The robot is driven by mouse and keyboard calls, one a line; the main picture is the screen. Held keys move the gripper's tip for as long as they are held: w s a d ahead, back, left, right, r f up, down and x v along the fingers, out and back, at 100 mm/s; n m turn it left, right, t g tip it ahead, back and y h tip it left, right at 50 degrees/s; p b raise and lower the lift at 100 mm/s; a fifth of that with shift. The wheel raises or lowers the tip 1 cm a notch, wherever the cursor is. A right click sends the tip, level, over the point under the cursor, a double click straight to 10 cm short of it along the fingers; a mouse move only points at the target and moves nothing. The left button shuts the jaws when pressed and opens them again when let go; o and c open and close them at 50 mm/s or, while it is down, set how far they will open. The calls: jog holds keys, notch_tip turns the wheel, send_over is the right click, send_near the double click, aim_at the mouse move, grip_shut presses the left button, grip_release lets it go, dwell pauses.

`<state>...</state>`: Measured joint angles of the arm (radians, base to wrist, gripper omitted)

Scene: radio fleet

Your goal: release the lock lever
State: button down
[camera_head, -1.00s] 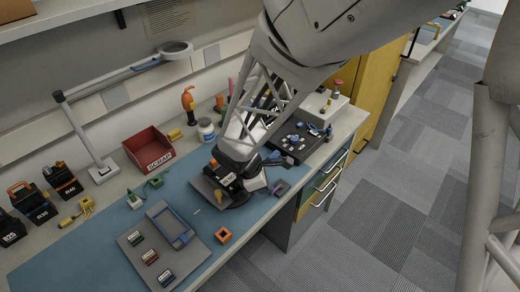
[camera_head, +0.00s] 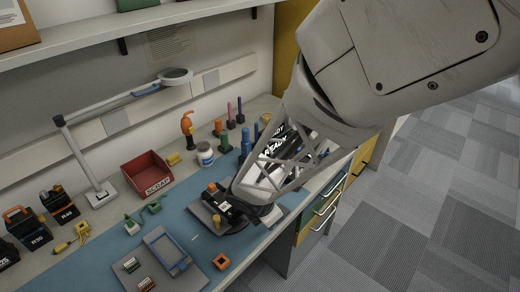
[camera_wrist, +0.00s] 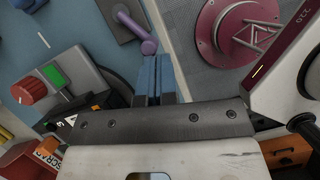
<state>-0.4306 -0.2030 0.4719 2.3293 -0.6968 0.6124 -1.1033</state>
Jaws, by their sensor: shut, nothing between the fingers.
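A purple lever with a rounded end (camera_wrist: 148,47) sits on a dark grey base plate (camera_wrist: 112,12) at the top of the wrist view. I take it to be the lock lever. My gripper's blue fingers (camera_wrist: 155,75) are shut and empty, with their tips right at the lever's rounded end; whether they touch cannot be told. In the head view my gripper (camera_head: 250,212) is low over the blue mat, largely covered by my arm, and the lever is hidden there.
The blue mat (camera_head: 178,212) covers the bench front. A grey tray (camera_head: 145,270) and an orange square part (camera_head: 221,262) lie nearby. A red scrap bin (camera_head: 147,180) and white jar (camera_head: 205,155) stand behind. Upright coloured tools (camera_head: 224,142) are at the back.

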jog(key=shift+s+d, duration=0.2)
jog(key=shift+d, duration=0.35)
jog(key=shift+s+d, duration=0.15)
jog(key=shift+d, duration=0.4)
jog(key=shift+w+a, duration=0.1)
jog(key=shift+w, duration=0.05)
jog(key=shift+w+a+r, duration=0.1)
jog(key=shift+w+a, duration=0.3)
jog(key=shift+w, duration=0.3)
jog(key=shift+w+r, duration=0.1)
jog(key=shift+r, duration=0.05)
jog(key=s+d+v, duration=0.1)
jog(key=s+v, duration=0.1)
jog(key=v, duration=0.7)
jog(key=shift+r, duration=0.25)
jog(key=shift+a, duration=0.1)
